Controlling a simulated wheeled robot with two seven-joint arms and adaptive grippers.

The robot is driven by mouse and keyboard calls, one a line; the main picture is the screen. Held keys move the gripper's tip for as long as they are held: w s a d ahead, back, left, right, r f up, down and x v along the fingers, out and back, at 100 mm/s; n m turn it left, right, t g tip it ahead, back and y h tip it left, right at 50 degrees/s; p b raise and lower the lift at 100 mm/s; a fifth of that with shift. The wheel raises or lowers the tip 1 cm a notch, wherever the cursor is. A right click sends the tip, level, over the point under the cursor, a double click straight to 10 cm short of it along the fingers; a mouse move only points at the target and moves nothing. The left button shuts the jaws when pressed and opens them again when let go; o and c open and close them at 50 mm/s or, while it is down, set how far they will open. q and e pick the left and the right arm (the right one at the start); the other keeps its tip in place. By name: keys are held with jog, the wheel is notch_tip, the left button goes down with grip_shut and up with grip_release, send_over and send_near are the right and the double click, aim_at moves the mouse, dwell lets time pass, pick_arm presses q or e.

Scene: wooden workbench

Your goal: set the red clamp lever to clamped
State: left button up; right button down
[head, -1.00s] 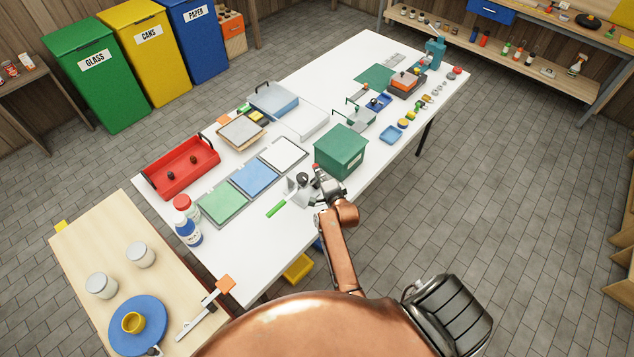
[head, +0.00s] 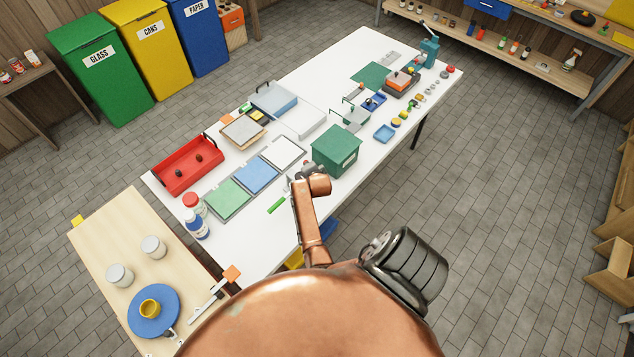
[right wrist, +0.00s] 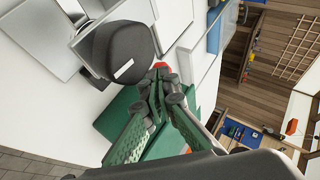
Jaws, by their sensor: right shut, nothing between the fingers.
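The red clamp lever shows only as a small red end (right wrist: 161,65) in the right wrist view, just beyond my right fingertips. Beside it is a dark grey rounded part (right wrist: 122,50) over pale metal plates; how these join the lever is hidden. My right gripper (right wrist: 158,84) is shut and empty, its fingertips close to the red end; I cannot tell whether they touch it. In the head view my right gripper (head: 308,172) is over the bench's near side, left of the green box, and my arm hides most of the clamp. My left gripper is not in view.
The green box (head: 335,148) stands close to my right gripper. A green bar (head: 276,205) lies to its left. Green, blue and white panels (head: 257,176) lie behind, with a red tray (head: 187,178) farther left. The white bench (head: 265,240) is clear near its front edge.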

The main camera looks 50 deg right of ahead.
dwell(0.4)
notch_tip(320, 180, up, 10)
dwell(0.6)
dwell(0.4)
